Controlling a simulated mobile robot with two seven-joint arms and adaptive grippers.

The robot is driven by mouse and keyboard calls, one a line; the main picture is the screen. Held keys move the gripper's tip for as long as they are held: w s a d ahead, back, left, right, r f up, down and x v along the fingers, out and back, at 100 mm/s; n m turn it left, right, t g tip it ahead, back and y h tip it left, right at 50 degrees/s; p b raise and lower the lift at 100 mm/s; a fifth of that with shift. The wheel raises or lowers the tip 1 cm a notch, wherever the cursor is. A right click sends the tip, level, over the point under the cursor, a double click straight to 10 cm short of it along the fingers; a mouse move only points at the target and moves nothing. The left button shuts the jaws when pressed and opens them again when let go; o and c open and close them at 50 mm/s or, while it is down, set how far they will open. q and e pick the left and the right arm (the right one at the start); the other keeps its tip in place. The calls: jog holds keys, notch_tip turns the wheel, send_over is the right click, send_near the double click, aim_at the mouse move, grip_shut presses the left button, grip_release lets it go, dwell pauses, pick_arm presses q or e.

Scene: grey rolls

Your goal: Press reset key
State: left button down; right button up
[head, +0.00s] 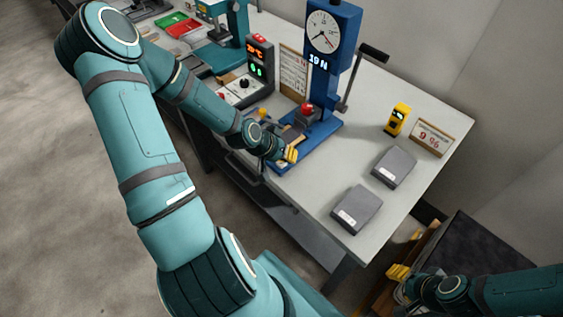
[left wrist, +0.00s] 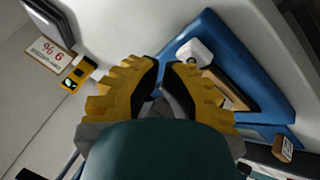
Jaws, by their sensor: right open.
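No part is readable as the reset key. A dark control box (head: 260,62) with lit red and green digits has a red button (head: 260,38) on top. A blue test stand (head: 327,75) with a dial gauge and a display reading about 19 N carries a red knob (head: 307,108). My left gripper (head: 290,154) is low over the front of the stand's base. In the left wrist view, its yellow fingers (left wrist: 165,68) have tips close together above the blue base (left wrist: 207,27), with nothing seen held. My right gripper (head: 399,273) is open, low at the right beside the table.
Two grey boxes (head: 394,167) (head: 357,209) lie on the table's right part. A yellow device (head: 397,119) and a small sign (head: 432,138) stand behind them. A black lever handle (head: 373,52) sticks out right of the stand. A teal machine (head: 226,35) stands at the back left.

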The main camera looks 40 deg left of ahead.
aim_at(287, 163)
pick_arm(q)
jog(key=shift+f+b, duration=0.3)
jog(key=shift+f, duration=0.2)
dwell(0.7)
dwell(0.3)
jog(key=shift+r+p, duration=0.95)
jog(key=shift+p, duration=0.05)
notch_tip(287, 163, up, 5)
jog(key=p, duration=0.5)
dwell(0.5)
